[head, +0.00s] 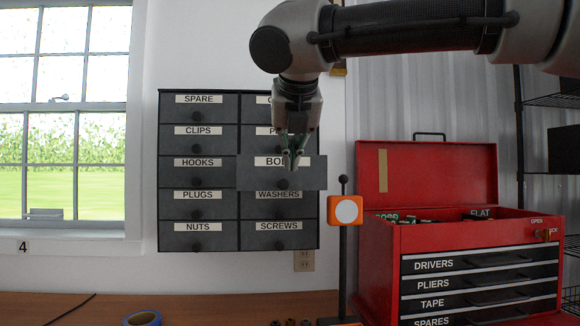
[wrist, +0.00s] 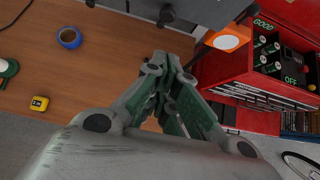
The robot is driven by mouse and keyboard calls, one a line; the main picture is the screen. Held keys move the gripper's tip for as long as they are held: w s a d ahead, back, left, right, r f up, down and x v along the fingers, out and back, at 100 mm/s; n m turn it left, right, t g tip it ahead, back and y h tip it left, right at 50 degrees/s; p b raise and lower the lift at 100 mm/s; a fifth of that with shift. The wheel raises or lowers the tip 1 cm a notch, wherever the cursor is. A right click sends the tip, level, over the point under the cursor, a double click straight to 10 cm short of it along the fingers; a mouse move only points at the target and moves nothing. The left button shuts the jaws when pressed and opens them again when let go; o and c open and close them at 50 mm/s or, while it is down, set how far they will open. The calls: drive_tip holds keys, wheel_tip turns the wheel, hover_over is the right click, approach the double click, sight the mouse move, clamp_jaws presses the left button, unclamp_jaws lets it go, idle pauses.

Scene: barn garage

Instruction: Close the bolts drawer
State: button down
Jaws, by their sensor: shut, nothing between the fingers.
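The bolts drawer (head: 312,174) is in the right column of a dark wall cabinet (head: 318,235). It stands out from the other drawer fronts, so it is partly open. My gripper (head: 292,166) is shut and empty, pointing down in front of the drawer's label and hiding part of it. In the wrist view my gripper (wrist: 164,65) shows its fingers together. A grey drawer front (wrist: 215,12) with a round dark knob (wrist: 166,14) shows at the top of that view. I cannot tell whether the fingers touch the drawer.
An open red toolbox (head: 378,270) stands at the right. An orange post sign with a white disc (head: 347,210) stands between it and the cabinet. Blue tape (wrist: 69,38) and a small yellow item (wrist: 40,103) lie on the wooden bench (wrist: 100,75).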

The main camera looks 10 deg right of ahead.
sight(286, 183)
drive_tip(key=x, duration=0.7)
drive_tip(key=w+r+x, duration=0.1)
drive_tip(key=x, duration=0.2)
drive_tip(key=shift+w+f, duration=0.15)
drive_tip(key=shift+w, duration=0.9)
